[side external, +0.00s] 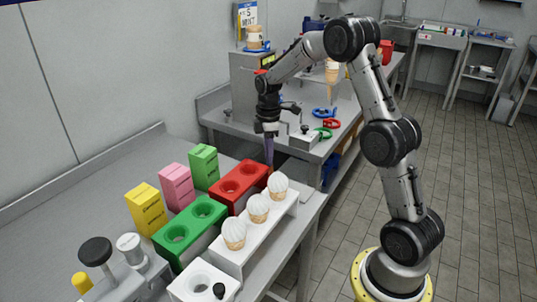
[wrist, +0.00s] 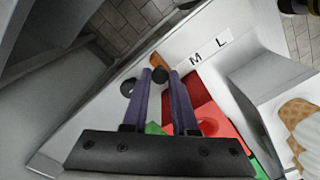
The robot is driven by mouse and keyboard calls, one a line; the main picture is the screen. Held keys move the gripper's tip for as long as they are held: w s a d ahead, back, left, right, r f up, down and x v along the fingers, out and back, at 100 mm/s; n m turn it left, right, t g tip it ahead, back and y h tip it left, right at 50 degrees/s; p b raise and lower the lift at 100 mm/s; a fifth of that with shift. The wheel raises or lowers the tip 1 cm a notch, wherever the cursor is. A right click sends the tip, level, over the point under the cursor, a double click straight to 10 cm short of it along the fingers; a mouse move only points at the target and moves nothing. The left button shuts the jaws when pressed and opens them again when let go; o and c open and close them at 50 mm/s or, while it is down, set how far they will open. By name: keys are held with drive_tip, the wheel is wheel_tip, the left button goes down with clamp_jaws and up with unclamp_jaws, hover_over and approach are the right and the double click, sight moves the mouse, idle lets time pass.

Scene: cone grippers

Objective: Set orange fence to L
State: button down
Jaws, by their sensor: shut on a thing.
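The orange fence (wrist: 159,62) shows as a small orange piece just beyond my fingertips in the wrist view. The white strip beside it carries the letter M (wrist: 196,58) and the letter L (wrist: 222,41). The orange piece is nearer to M than to L. My gripper (wrist: 158,77) is shut, with a dark round knob between its purple fingertips. The knob appears to belong to the fence, though the fingers hide part of it. In the side view my gripper (side external: 269,165) points down behind the white cone stand, at the red block's right end.
The red block (side external: 216,186) and green block (side external: 160,238) have round holes. The white stand (side external: 240,254) holds waffle cones with white tops (side external: 258,207) close to my gripper. Yellow, pink and green boxes (side external: 203,167) stand behind. A second counter with coloured rings (side external: 325,112) lies beyond.

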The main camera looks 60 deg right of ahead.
idle(0.8)
drive_tip(key=s, duration=0.9)
drive_tip(key=shift+s, duration=0.4)
drive_tip(key=c, duration=0.7)
unclamp_jaws()
drive_tip(key=shift+r, duration=0.1)
wheel_tip(320, 180, up, 14)
